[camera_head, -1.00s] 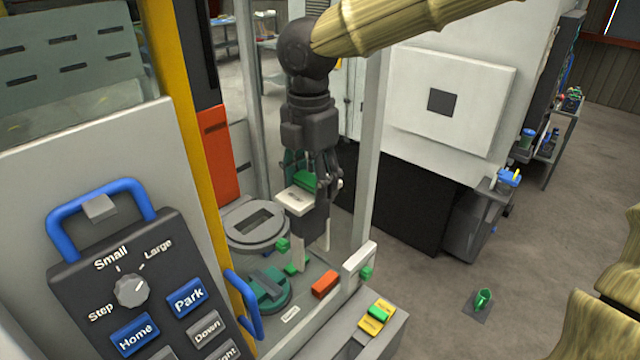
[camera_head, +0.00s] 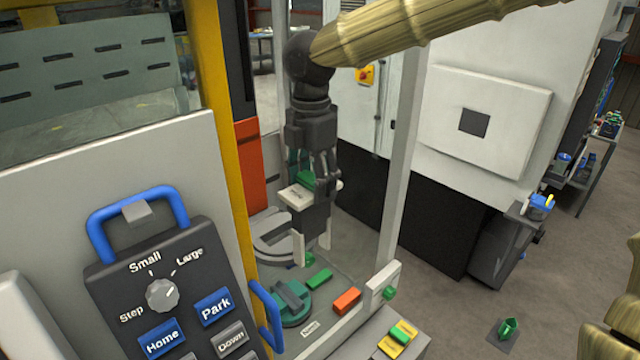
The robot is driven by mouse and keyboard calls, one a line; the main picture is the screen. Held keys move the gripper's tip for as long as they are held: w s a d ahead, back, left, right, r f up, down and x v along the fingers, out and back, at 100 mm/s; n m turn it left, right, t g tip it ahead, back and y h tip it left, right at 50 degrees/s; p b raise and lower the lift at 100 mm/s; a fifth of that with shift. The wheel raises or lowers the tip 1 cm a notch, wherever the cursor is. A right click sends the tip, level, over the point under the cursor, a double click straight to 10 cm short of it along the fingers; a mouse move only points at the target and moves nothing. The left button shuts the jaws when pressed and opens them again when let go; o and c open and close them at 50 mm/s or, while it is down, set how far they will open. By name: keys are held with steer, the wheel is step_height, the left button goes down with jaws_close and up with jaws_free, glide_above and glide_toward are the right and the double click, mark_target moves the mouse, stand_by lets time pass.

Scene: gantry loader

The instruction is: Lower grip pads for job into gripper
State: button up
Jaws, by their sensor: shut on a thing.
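My gripper (camera_head: 320,170) hangs down at the centre, its dark fingers shut on a dark unit (camera_head: 311,215). The unit has a green part (camera_head: 306,180) near its top, a pale plate (camera_head: 296,196) with unreadable lettering, and two pale pads (camera_head: 298,247) pointing down. I hold it upright in front of a grey round ring (camera_head: 268,243), partly covering it. The pads look above the bench; any contact is unclear. Below is a green round fixture (camera_head: 290,303) with a dark bar, beside a green block (camera_head: 320,278) and an orange block (camera_head: 347,301).
A pendant (camera_head: 165,290) with blue handle, knob and buttons fills the lower left. A yellow post (camera_head: 228,150) and a pale post (camera_head: 403,150) flank my gripper. A yellow-and-green piece (camera_head: 398,338) lies on the front ledge.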

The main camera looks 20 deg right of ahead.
steer(key=w+a, duration=0.4)
steer(key=w, duration=0.7)
steer(key=shift+w+a, duration=0.2)
steer(key=shift+a, duration=0.15)
stand_by(0.4)
steer(key=shift+d+f, duration=0.1)
steer(key=shift+f, duration=0.3)
stand_by(0.8)
steer(key=shift+f, duration=0.15)
step_height(320, 180, down, 8)
steer(key=b, duration=0.2)
steer(key=shift+r, duration=0.2)
stand_by(1.4)
steer(key=shift+f+b, duration=0.3)
steer(key=shift+f, duration=0.1)
stand_by(0.6)
steer(key=shift+f+b, duration=0.65)
steer(key=shift+f, duration=1.65)
steer(key=shift+f, duration=0.1)
